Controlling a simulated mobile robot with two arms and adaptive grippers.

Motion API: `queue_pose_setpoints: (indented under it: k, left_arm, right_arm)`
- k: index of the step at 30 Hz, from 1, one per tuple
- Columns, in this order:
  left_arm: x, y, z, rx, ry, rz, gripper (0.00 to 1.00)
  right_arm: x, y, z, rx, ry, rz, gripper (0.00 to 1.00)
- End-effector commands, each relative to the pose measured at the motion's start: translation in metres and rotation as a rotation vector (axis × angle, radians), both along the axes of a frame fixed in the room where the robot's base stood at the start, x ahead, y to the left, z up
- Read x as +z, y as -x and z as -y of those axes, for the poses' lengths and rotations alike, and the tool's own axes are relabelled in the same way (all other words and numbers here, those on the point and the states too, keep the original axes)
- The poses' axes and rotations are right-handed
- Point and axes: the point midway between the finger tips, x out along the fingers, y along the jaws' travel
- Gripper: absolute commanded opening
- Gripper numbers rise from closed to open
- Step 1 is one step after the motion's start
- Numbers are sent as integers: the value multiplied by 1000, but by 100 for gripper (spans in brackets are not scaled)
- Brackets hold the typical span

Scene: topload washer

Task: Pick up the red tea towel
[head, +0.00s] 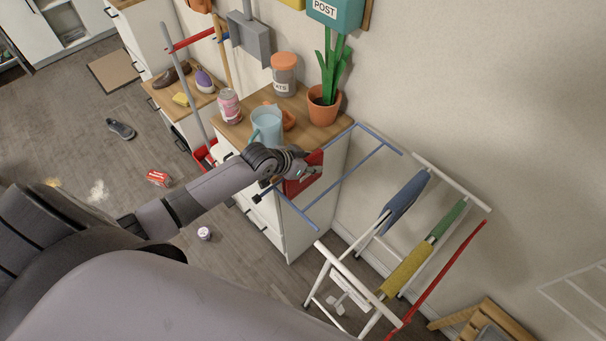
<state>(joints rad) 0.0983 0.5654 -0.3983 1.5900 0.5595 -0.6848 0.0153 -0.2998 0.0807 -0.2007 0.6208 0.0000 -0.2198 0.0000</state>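The red tea towel (294,187) is a small red cloth at the blue-railed part of the drying rack, beside the white cabinet. My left gripper (312,163) is right at it and covers part of it. The fingers overlap the red cloth, and I cannot tell whether they are closed on it. My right gripper is not in view.
The drying rack (452,180) also carries a blue cloth (404,203), a yellow cloth (405,270) and a green cloth (447,219). A watering can (266,124) and a potted plant (323,106) stand on the cabinet. A red box (158,178) lies on the floor.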

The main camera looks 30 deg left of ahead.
Motion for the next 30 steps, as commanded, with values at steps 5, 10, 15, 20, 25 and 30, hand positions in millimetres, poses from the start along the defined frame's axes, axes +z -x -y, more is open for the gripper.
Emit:
queue_pose_setpoints:
  k: [5, 10, 15, 20, 25, 30]
  left_arm:
    - [0, 0, 0, 0, 0, 0, 19]
    - [0, 0, 0, 0, 0, 0, 8]
    - [0, 0, 0, 0, 0, 0, 0]
    - [0, 0, 0, 0, 0, 0, 0]
    - [1, 0, 0, 0, 0, 1, 0]
    - [8, -1, 0, -1, 0, 2, 0]
  right_arm:
    - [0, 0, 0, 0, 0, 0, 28]
    - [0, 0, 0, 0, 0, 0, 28]
    - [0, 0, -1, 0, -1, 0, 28]
    - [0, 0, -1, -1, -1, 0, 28]
    - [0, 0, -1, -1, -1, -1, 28]
    - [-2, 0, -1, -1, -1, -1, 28]
